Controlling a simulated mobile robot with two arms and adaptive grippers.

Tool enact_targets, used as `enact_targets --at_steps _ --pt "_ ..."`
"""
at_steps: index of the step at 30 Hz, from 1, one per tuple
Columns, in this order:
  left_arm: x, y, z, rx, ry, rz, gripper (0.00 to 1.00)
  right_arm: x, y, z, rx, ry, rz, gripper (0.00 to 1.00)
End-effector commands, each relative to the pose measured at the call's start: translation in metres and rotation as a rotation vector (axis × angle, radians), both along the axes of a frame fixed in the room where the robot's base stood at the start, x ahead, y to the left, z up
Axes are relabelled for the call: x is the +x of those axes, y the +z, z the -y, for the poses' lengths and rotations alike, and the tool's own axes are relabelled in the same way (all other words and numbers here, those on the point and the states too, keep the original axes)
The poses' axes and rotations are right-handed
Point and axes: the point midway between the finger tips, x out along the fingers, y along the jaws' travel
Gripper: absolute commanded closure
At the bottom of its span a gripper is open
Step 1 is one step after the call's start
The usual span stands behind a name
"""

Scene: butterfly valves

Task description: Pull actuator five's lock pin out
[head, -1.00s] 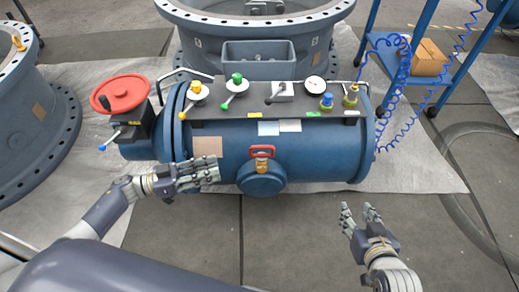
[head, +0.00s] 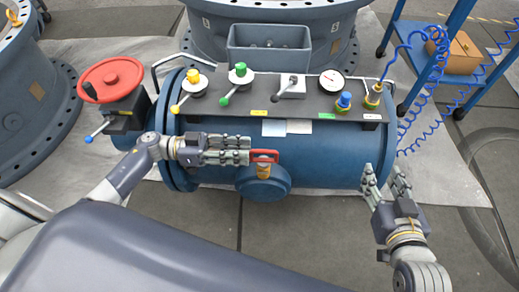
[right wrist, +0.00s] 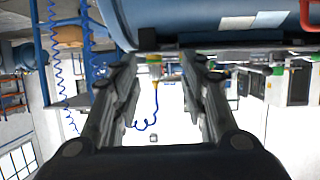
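A blue cylindrical actuator (head: 325,172) lies across the middle of the head view. A red handle (head: 266,152) on a brass stem stands above a round blue boss (head: 263,183) at its front. I cannot read which part is labelled as the lock pin. My left gripper (head: 248,150) points right, its fingertips at the red handle's left end. The fingers lie close together, and I cannot tell whether they touch or grip the handle. My right gripper (head: 383,177) is open and empty near the actuator's right end; its spread fingers also show in the right wrist view (right wrist: 160,70).
The actuator's top panel (head: 222,115) carries yellow, green and grey levers, a gauge (head: 332,80) and a blue knob (head: 344,101). A red handwheel (head: 111,79) stands at left. A coiled blue hose (head: 434,80) hangs at right by a blue cart. The floor in front is clear.

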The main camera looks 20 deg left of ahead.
Motion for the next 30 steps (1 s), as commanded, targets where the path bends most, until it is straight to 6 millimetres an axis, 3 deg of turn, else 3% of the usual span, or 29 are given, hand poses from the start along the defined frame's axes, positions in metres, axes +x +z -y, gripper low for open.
enact_targets --at_steps 3,9,20,21,25,30 --pt "0.006 0.000 0.022 -0.005 -0.001 0.002 0.70 0.006 0.011 -0.003 0.016 0.004 0.066 0.60" --pt "0.013 0.000 0.045 -0.002 0.000 0.001 0.70 0.012 0.028 -0.007 0.037 0.010 0.151 0.60" --pt "0.015 0.000 0.052 0.000 0.001 0.001 0.70 0.014 0.034 -0.008 0.043 0.012 0.178 0.60" --pt "0.015 0.000 0.052 0.000 0.001 0.000 0.72 0.014 0.034 -0.008 0.043 0.012 0.178 0.60" --pt "0.015 0.000 0.052 0.000 0.001 0.000 1.00 0.014 0.034 -0.008 0.043 0.011 0.177 0.60" --pt "0.014 0.000 0.052 -0.001 -0.001 -0.002 1.00 0.014 0.033 -0.008 0.043 0.011 0.176 0.60"
